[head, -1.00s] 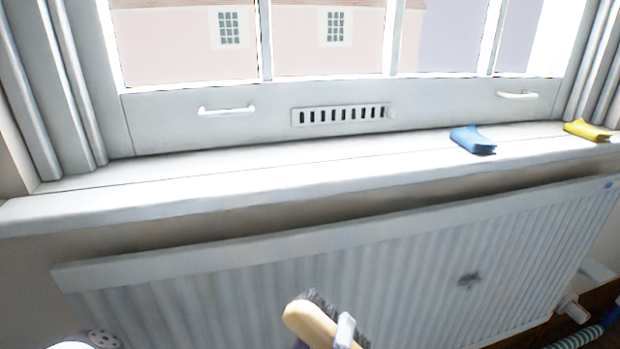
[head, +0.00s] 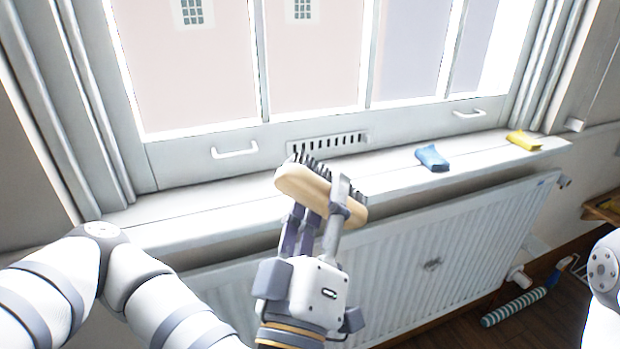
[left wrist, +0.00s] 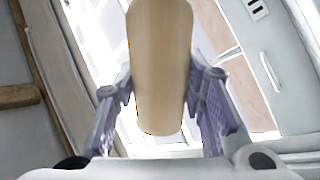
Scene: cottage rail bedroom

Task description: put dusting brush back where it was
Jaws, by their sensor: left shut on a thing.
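The dusting brush (head: 296,184) has a pale wooden back and dark bristles. My left gripper (head: 322,204) is shut on it and holds it up in front of the window sill, bristles toward the window. In the left wrist view the brush's wooden back (left wrist: 160,65) lies between the two fingers (left wrist: 160,100). In the head view the brush covers part of the sill (head: 190,212) and part of the vent. I cannot tell its exact height above the sill. My right gripper is not in view.
A blue cloth (head: 432,158) and a yellow cloth (head: 524,140) lie on the sill's right part. The sill's left part is bare. A white radiator (head: 470,240) with a dark smudge is below. A striped roller (head: 513,308) lies on the floor at right. White window handles (head: 234,150) stick out.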

